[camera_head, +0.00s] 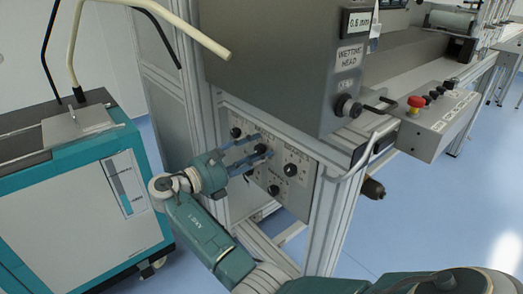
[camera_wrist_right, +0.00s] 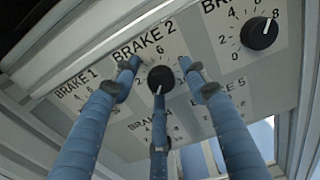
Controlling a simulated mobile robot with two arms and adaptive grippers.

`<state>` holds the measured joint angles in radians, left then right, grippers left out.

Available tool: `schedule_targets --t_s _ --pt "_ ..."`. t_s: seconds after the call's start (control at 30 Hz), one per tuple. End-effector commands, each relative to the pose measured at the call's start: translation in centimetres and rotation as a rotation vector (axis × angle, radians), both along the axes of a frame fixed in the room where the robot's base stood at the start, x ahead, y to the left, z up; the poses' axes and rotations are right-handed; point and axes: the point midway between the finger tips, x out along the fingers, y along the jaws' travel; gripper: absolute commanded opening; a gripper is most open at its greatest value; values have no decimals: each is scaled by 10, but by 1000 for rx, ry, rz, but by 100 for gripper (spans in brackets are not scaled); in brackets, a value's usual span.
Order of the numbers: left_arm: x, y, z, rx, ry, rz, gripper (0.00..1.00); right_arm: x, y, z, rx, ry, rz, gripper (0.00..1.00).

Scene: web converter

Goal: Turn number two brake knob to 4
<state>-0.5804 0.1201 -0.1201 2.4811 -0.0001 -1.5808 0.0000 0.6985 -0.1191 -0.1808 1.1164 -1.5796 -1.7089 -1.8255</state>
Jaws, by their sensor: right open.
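The brake panel (camera_head: 297,158) on the machine's lower frame carries several black knobs with number scales. The number two brake knob (camera_wrist_right: 160,79) is round and black, under the label BRAKE 2. A pale mark shows low on its face; the number it points to is unclear. My right gripper (camera_wrist_right: 159,77) has its three blue fingers spread around this knob, one on each side and one below. It is open; contact with the knob cannot be told. In the head view the right gripper (camera_head: 252,149) reaches the panel from the left. My left gripper is not in view.
The BRAKE 3 knob (camera_wrist_right: 259,33) is close at the upper right. BRAKE 1 and lower knobs are partly hidden by the fingers. A wetting head box (camera_head: 290,75) overhangs the panel. A teal-and-white cabinet (camera_head: 75,210) stands left. Blue floor is clear at lower right.

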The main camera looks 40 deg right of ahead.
Motion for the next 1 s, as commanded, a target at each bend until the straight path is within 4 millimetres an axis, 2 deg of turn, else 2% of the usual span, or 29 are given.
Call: schedule_targets --t_s 0.2,0.27,0.43,0.77,1.0 --pt "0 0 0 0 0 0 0 0 0 0 0 0 0 44" --pt "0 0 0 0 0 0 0 0 0 0 0 0 0 34" --pt "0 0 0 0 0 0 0 0 0 1 -1 -1 0 1" --pt "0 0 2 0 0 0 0 0 0 2 -1 -25 0 0" --pt "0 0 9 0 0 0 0 -1 -1 4 6 -141 0 0"
